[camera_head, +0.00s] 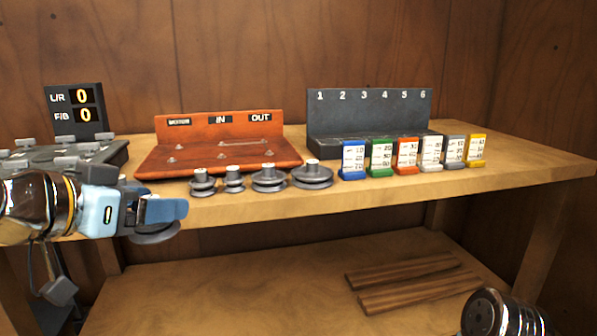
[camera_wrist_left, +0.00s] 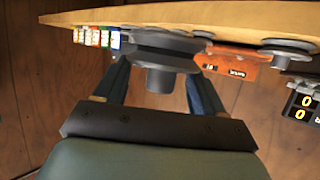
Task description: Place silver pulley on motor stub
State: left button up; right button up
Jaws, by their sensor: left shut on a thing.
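My left gripper (camera_head: 165,212) is at the left, in front of the table edge. It is shut on a grey, silver-looking pulley (camera_head: 155,234), which shows below the blue fingers. In the left wrist view the pulley's hub (camera_wrist_left: 160,80) sits between the two fingers of the left gripper (camera_wrist_left: 158,88), with its wider disc beyond. The orange stand (camera_head: 215,164) on the table has an IN label, an OUT label and a small left label too blurred to read well. Small metal stubs stand on its base. The held pulley is apart from the stand. My right gripper is out of view.
Several grey pulleys (camera_head: 269,180) stand in a row along the front edge. A dark numbered rack (camera_head: 370,110) and several coloured blocks (camera_head: 381,159) are at the right. A display (camera_head: 75,110) reads 0 and 0. Wooden slats (camera_head: 410,283) lie on the lower shelf.

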pick_arm(q)
jog(key=w+f+n+y, duration=0.1)
jog(key=w+f+y, duration=0.1)
jog(key=w+f, duration=0.4)
jog(key=w+f+n+t+y, duration=0.1)
jog(key=w+f, duration=0.6)
jog(key=f, duration=1)
jog(key=w+f+n+y, duration=0.2)
jog(key=w+f, duration=0.4)
jog(key=f, duration=0.6)
jog(key=shift+w+a+f+n+t+y, duration=0.2)
jog(key=shift+n+t+y, duration=0.15)
jog(key=shift+n, duration=0.25)
